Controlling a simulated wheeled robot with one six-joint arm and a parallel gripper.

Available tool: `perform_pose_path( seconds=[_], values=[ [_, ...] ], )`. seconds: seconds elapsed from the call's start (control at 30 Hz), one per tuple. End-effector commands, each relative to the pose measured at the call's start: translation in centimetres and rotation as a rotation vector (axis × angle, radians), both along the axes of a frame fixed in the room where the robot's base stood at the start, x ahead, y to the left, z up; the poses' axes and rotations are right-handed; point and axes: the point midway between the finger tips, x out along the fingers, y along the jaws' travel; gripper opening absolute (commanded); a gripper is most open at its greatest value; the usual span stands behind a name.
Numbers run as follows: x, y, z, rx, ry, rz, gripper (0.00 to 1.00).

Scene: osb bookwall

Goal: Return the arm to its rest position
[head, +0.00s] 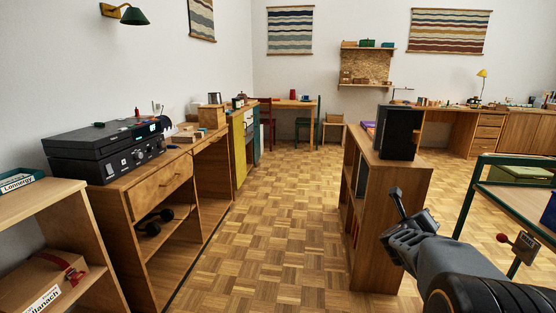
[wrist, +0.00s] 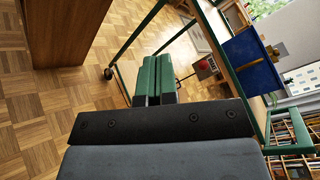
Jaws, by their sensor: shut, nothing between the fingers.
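My arm reaches in from the lower right of the head view, raised above the floor. My gripper (head: 398,203) is at its end, in front of the wooden bookcase (head: 392,215). In the wrist view my gripper (wrist: 156,62) shows its two green-padded fingers side by side, touching. It is shut, with nothing between the fingers.
A black speaker (head: 397,132) stands on the bookcase. A green-framed cart (head: 468,200) is close at the right, with a blue thing (wrist: 250,58) on it. A wooden sideboard (head: 160,190) with audio gear lines the left. The parquet floor (head: 280,225) between is clear.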

Motion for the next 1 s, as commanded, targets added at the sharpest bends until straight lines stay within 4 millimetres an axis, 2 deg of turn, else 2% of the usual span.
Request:
perform_pose_path(
  seconds=[0.03,0.1,0.17,0.2,0.27,0.4,0.5,0.6,0.8,1.0],
  values=[
    [0.6,3.0,4.9,-0.055,0.109,0.139,0.00],
    [1.0,6.9,7.4,-0.155,0.273,0.333,0.00],
    [0.8,10.3,9.4,-0.254,0.410,0.498,0.00],
    [0.4,12.6,10.6,-0.328,0.499,0.609,0.00],
    [-0.7,15.7,12.3,-0.445,0.627,0.772,0.00],
    [-4.8,21.9,15.5,-0.753,0.908,1.138,0.00],
    [-8.6,24.7,17.1,-0.974,1.079,1.375,0.00],
    [-12.4,26.4,18.5,-1.176,1.219,1.580,0.00],
    [-18.2,27.3,20.3,-1.459,1.404,1.876,0.00],
    [-20.8,27.2,20.8,-1.581,1.480,2.010,0.00]
  ],
)
